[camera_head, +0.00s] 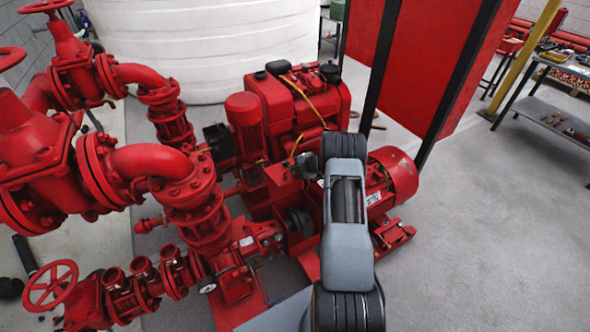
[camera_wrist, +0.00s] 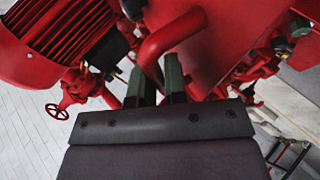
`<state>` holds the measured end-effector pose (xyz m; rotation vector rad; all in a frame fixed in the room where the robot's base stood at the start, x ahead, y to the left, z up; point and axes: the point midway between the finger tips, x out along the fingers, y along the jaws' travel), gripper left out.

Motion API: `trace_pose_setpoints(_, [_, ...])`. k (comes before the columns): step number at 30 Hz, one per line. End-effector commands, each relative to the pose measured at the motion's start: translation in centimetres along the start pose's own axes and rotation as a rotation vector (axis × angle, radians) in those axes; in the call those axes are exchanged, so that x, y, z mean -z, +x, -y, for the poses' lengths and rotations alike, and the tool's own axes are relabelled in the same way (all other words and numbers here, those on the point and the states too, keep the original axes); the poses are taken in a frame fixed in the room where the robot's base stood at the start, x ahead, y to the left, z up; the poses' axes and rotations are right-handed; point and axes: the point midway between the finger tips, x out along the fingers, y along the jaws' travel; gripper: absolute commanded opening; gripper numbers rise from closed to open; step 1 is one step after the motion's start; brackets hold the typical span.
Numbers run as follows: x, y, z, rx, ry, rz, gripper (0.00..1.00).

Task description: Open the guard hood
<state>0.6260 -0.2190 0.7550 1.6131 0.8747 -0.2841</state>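The guard hood (camera_wrist: 225,40) shows in the wrist view as a flat red panel at the upper middle, partly out of frame. A curved red bar handle (camera_wrist: 152,50) stands out from it and runs down between the two dark green fingers of my gripper (camera_wrist: 159,80). The fingers are close together on either side of the bar and appear shut on it. In the head view, my grey and black arm covers the middle of the pumpset. My fingertips and the handle are hidden there.
Large red pipes and valves (camera_head: 190,190) fill the left of the head view. The red engine (camera_head: 295,100) stands behind my arm and the red motor (camera_head: 392,175) to its right. A red cabinet panel (camera_head: 420,60) stands behind. Open grey floor (camera_head: 490,230) lies to the right.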

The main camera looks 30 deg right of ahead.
Motion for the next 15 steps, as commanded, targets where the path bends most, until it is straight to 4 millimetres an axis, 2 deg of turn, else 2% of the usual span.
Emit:
trace_pose_setpoints(3, [0.0, 0.0, 0.0, 0.0, -0.002, 0.0, 0.22])
trace_pose_setpoints(10, [-0.1, -0.2, 0.0, 0.0, 0.002, 0.002, 0.22])
trace_pose_setpoints(15, [-0.2, -1.9, 0.0, -0.001, 0.004, 0.004, 0.22])
